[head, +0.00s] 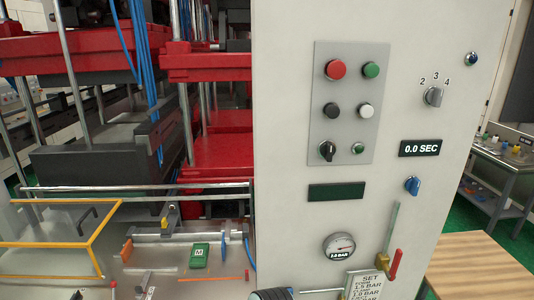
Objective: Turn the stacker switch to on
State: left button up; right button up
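A light grey cabinet (286,112) fills the middle and right of the head view. Its inset panel (346,85) carries a black rotary switch (328,151) at lower left, beside a small green button (358,148). A grey selector knob (434,97), marked 2, 3, 4, sits to the right of the panel. A blue knob (412,185) is lower down. I can read no label that tells which one is the stacker switch, nor any on or off marks. Neither of my grippers shows in this view.
The panel also has red (335,69), green (371,70), black (331,110) and white (365,111) buttons. A red-handled lever (395,264) and pressure gauge (339,246) are below. Red machinery (210,63) stands left, a wooden table (483,267) lower right.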

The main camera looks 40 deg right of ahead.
aim_at(327, 151)
jog(key=z, duration=2.05)
